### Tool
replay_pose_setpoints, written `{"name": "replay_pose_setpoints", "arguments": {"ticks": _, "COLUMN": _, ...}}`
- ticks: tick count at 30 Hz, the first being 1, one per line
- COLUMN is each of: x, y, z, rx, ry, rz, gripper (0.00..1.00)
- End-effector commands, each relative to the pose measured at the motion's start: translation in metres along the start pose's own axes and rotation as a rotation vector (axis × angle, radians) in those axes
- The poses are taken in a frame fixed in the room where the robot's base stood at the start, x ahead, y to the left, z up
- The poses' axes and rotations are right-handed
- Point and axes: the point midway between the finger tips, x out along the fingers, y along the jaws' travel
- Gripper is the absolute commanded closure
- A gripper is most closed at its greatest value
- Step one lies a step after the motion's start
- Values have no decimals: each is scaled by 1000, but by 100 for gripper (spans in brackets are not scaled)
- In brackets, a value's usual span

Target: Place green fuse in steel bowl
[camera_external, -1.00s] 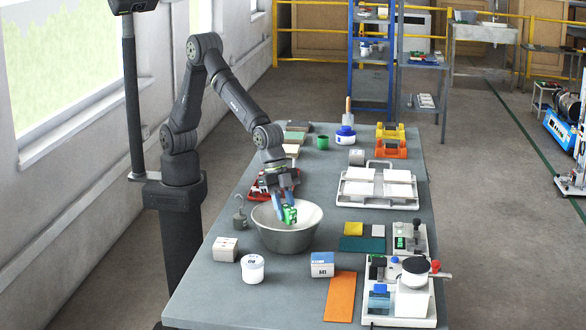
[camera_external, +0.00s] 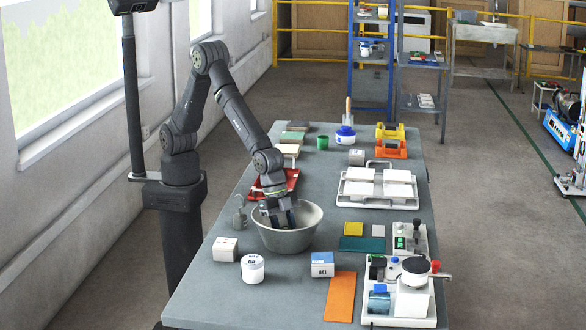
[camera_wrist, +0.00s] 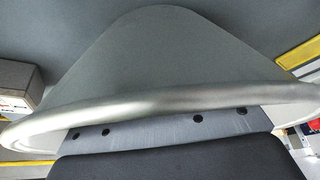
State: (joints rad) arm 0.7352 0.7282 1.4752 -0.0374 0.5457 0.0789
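The steel bowl (camera_external: 290,242) stands upright near the middle of the table in the external view. My gripper (camera_external: 284,218) points down into it, with its lower end below the bowl's near rim. The fingertips are hidden by the bowl wall, so I cannot see whether they are open or shut. The green fuse is not visible in either current view. In the wrist view, the bowl's shiny rim (camera_wrist: 160,101) curves across close to the camera, just beyond the dark gripper body at the bottom.
A metal hook weight (camera_external: 240,216) stands close left of the bowl. A white box (camera_external: 225,250), a white jar (camera_external: 253,268) and a blue-white box (camera_external: 322,265) stand in front. A red tray (camera_external: 290,183) is behind; a white tray (camera_external: 352,200) lies right.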

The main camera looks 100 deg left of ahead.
Motion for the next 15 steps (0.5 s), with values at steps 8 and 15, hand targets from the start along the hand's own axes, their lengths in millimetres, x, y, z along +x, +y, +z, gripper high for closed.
{"name": "replay_pose_setpoints", "arguments": {"ticks": 8, "x": 0, "y": 0, "z": 0, "rx": 0, "ry": 0, "rz": 0, "gripper": 51}}
{"name": "replay_pose_setpoints", "arguments": {"ticks": 15, "x": -14, "y": 0, "z": -3, "rx": 0, "ry": 4, "rz": 0, "gripper": 51}}
